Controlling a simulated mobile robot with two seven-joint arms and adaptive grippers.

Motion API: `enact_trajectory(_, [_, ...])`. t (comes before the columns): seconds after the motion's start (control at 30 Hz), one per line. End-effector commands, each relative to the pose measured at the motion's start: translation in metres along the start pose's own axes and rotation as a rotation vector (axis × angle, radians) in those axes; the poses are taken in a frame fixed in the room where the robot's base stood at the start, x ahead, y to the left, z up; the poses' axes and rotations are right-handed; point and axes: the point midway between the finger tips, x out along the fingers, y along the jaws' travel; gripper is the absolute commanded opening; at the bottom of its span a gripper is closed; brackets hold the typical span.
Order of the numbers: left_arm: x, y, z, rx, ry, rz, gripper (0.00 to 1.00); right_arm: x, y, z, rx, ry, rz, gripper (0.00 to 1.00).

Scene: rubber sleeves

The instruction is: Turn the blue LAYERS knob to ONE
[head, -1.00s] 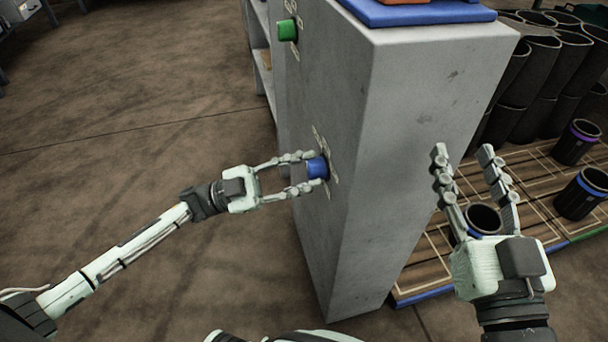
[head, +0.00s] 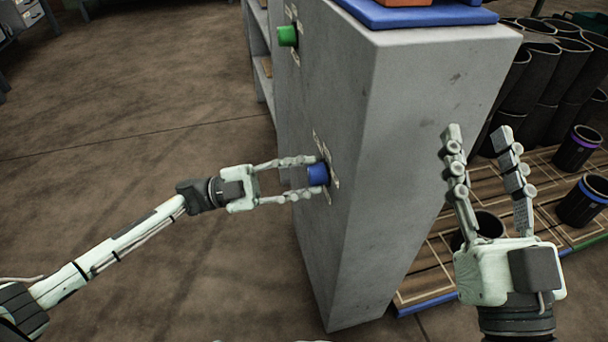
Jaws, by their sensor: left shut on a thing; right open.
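The blue LAYERS knob (head: 317,175) sticks out from the left face of a grey cabinet (head: 420,110). Pale label plates lie around the knob, but their lettering is too small to read, so I cannot tell which mark it points to. My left gripper (head: 310,177) reaches in from the left and is shut on the blue knob, one finger above it and one below. My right gripper (head: 478,135) is open and empty, with its fingers pointing up, in front of the cabinet's right side.
A green knob (head: 287,36) sits higher on the same face. A blue tray (head: 415,14) lies on the cabinet top. Several black sleeves (head: 545,75) stand at the right, and banded ones (head: 578,148) stand on a wooden pallet (head: 425,262). The floor at left is clear.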

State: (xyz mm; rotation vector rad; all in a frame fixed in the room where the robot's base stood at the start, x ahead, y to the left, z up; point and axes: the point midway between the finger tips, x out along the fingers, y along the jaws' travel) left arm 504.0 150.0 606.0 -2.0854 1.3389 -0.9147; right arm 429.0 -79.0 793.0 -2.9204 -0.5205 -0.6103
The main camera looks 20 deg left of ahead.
Motion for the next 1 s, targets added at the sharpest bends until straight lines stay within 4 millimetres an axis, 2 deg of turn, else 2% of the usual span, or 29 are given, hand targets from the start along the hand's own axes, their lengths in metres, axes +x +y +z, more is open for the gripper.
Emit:
enact_trajectory(0.03, [-0.001, 0.0, 0.0, -0.001, -0.001, 0.001, 0.05, 0.0, 0.0, 0.0, 0.0, 0.0, 0.0, 0.44])
enact_trajectory(0.07, [-0.001, 0.0, 0.0, -0.001, -0.001, 0.001, 0.38, 0.0, 0.0, 0.0, 0.0, 0.0, 0.0, 0.44])
enact_trajectory(0.2, [-0.001, 0.0, 0.0, -0.001, -0.001, 0.0, 0.55, 0.0, 0.0, 0.0, 0.0, 0.0, 0.0, 0.44])
enact_trajectory(0.57, [-0.005, 0.0, 0.001, -0.002, -0.002, 0.0, 0.55, 0.0, 0.001, 0.001, -0.002, -0.004, 0.001, 0.44])
enact_trajectory(0.67, [-0.017, 0.0, 0.001, -0.002, -0.005, 0.001, 0.55, 0.0, 0.001, 0.001, -0.001, -0.003, 0.001, 0.44])
enact_trajectory(1.0, [-0.088, 0.001, 0.001, -0.003, -0.005, 0.001, 0.55, 0.0, 0.0, 0.001, -0.001, -0.002, 0.0, 0.44])
